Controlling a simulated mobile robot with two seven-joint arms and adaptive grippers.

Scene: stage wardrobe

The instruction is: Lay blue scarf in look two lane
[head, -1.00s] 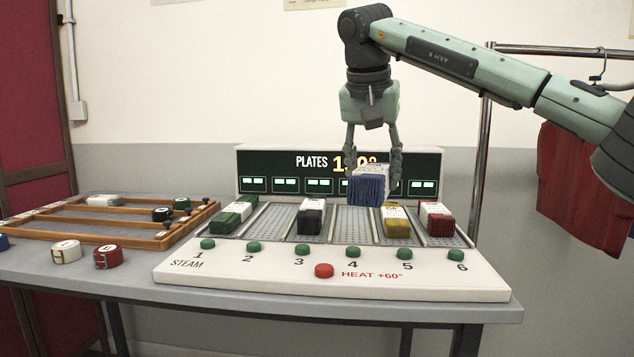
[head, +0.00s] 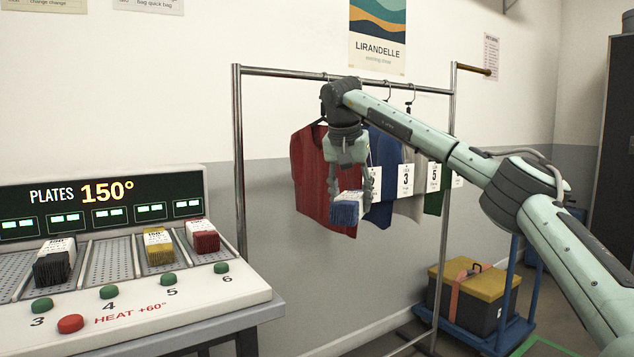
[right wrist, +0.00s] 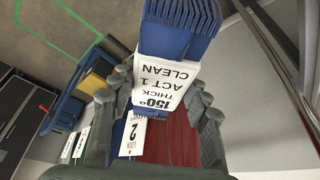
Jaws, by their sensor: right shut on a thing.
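The blue scarf (head: 346,210) is a folded, pleated bundle with a white label band. My right gripper (head: 349,197) is shut on it and holds it in the air in front of the garment rack. In the right wrist view the scarf (right wrist: 182,30) sticks out past the fingers (right wrist: 165,100), and its label reads 150°, thick, act 1, clean. A blue garment (head: 384,170) with a number tag hangs behind; in the right wrist view the tag (right wrist: 132,135) reads look 2. No lane marked look two is identifiable. My left gripper is not in view.
The steam press (head: 190,287) at left shows plates 150° and holds black, yellow and red scarves. The rack (head: 240,150) carries a red garment (head: 312,175) and others. A blue trolley (head: 490,335) bears a yellow-lidded box (head: 468,282) below right.

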